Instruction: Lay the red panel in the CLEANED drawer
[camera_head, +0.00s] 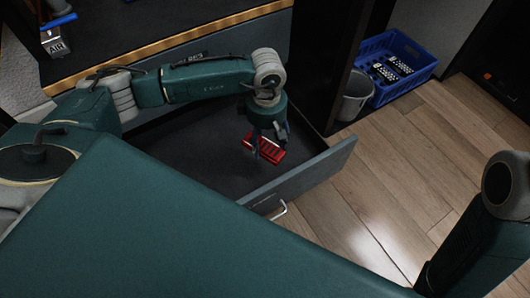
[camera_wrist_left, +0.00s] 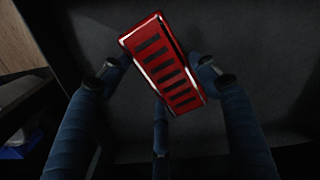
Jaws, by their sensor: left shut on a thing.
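The red panel (camera_head: 266,148), with a row of dark slots, is inside the open drawer (camera_head: 190,165) in the head view. My left gripper (camera_head: 266,140) is over the drawer, pointing down, and is shut on the panel. In the left wrist view the red panel (camera_wrist_left: 168,65) sits tilted between the fingers of my left gripper (camera_wrist_left: 158,75), with the dark drawer floor behind it. I cannot tell whether the panel touches the floor. No label reading CLEANED is legible. My right gripper is not in view.
The drawer's front wall (camera_head: 310,178) has a metal handle (camera_head: 279,210). A blue crate (camera_head: 405,70) with dark dotted items and a grey bin (camera_head: 354,95) stand to the right. A wood-edged worktop (camera_head: 150,50) lies behind the drawer. The wooden floor at right is mostly clear.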

